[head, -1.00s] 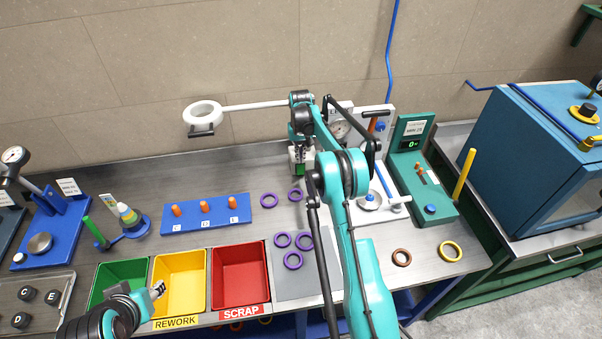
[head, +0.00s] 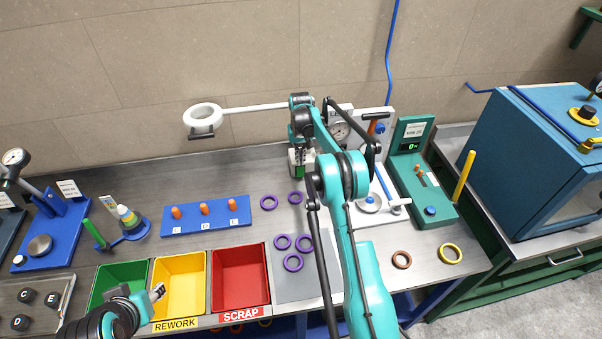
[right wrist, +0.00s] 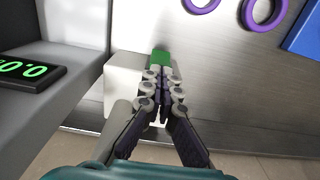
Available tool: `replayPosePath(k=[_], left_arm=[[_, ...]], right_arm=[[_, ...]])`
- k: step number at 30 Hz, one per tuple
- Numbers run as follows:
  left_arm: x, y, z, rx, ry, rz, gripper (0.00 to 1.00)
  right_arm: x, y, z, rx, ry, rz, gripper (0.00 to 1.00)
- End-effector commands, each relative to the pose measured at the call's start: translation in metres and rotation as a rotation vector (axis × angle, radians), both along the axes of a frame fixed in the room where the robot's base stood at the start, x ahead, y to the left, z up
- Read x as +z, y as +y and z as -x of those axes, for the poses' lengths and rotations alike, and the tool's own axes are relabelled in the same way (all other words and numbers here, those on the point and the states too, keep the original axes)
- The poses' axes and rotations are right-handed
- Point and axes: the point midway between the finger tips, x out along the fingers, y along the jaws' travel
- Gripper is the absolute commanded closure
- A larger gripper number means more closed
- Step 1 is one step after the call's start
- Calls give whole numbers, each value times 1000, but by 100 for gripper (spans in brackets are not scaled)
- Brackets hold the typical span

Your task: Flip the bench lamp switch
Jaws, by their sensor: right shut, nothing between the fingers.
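The bench lamp has a white ring head (head: 203,118) on a white arm, in the left-centre of the head view. Its pale base (right wrist: 125,80) carries a green switch (right wrist: 160,57) in the right wrist view. My right gripper (right wrist: 162,74) is shut and empty, its tips right at the near edge of the green switch. I cannot tell whether they touch it. In the head view my right gripper (head: 299,150) points down at the base, partly covering it. My left gripper (head: 158,291) is over the yellow bin; its jaws are too small to judge.
A gauge press and a green counter stand (head: 418,185) stand right of my right arm. Purple rings (head: 293,262) lie around a grey mat. A blue peg board (head: 205,216) and green, yellow and red bins (head: 240,280) are to the left. The wall is close behind the lamp.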

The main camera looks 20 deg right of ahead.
Motion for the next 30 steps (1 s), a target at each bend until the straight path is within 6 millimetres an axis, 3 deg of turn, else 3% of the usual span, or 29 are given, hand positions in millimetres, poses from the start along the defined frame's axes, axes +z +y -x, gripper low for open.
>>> replayPosePath(k=[30], left_arm=[[-3, 0, 0, 0, 0, 0, 60]], right_arm=[[-4, 0, 0, 0, 1, 0, 100]])
